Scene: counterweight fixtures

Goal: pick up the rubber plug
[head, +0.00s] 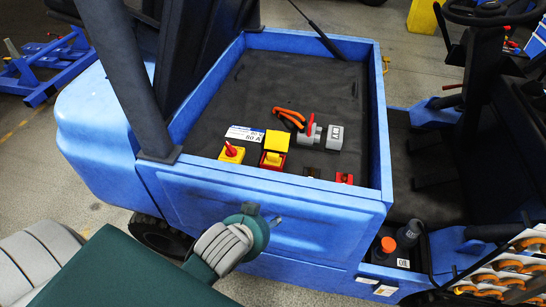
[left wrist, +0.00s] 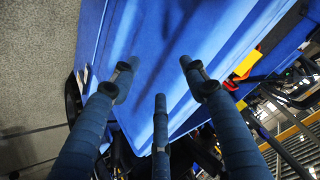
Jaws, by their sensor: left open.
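No thing is clearly recognisable as the rubber plug. A small dark piece (head: 311,172) near the front of the black tray floor (head: 215,125) is too small to name surely. My left gripper (left wrist: 158,80) shows in the left wrist view with its dark blue fingers spread and nothing between them. The fingers point at the truck's blue bodywork (left wrist: 150,40). In the head view my left arm (head: 226,245) reaches up in front of the blue side wall, outside the tray and below its rim. My right gripper is not in view.
The tray also holds a red-and-yellow switch (head: 231,153), a yellow box (head: 276,141), orange-handled pliers (head: 289,118), a grey connector (head: 309,137), a grey block (head: 335,138) and a red piece (head: 344,178). The blue rim (head: 280,184) stands between my arm and them. The tray's back is clear.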

